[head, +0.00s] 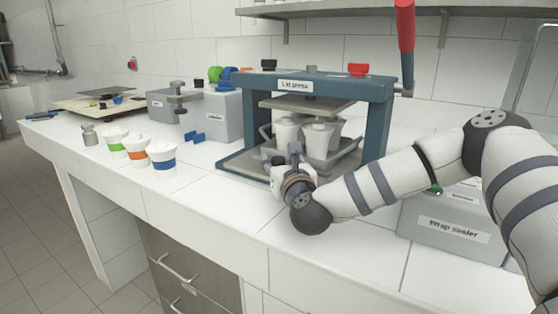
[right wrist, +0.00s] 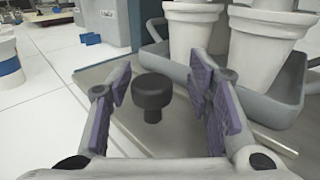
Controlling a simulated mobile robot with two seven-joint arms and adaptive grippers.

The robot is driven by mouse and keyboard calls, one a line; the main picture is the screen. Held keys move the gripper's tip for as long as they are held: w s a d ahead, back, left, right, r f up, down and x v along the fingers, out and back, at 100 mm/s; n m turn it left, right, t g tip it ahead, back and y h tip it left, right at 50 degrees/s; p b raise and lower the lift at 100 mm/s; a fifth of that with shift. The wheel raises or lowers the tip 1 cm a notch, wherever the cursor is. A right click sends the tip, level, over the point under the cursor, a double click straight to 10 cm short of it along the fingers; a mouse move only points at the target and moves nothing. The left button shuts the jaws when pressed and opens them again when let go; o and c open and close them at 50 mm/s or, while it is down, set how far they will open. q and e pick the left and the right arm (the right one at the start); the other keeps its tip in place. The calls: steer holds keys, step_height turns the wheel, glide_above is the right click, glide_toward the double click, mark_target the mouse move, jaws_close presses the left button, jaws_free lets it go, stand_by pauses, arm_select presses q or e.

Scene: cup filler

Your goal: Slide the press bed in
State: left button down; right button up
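The lid press (head: 385,115) is a blue frame with a grey upper plate (head: 305,103). Under the plate, white cups (head: 320,138) stand in a grey tray (head: 345,152) on the press bed; the tray also shows in the right wrist view (right wrist: 270,103). A black knob (right wrist: 153,90) stands up from the flat grey bed (right wrist: 95,72) near its front. My right gripper (head: 295,158) is at the front of the press. In the right wrist view its purple-padded fingers (right wrist: 165,92) are apart, one on each side of the knob, with visible gaps. My left gripper is out of view.
Loose cups with green, orange and blue bands (head: 137,150) stand left of the press. Grey boxes (head: 215,115) are behind them. The wrap sealer (head: 450,232) stands at the right. The white counter (head: 225,205) before the press is mostly clear.

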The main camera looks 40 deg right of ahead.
steer(key=shift+a, duration=0.15)
steer(key=v, duration=1.2)
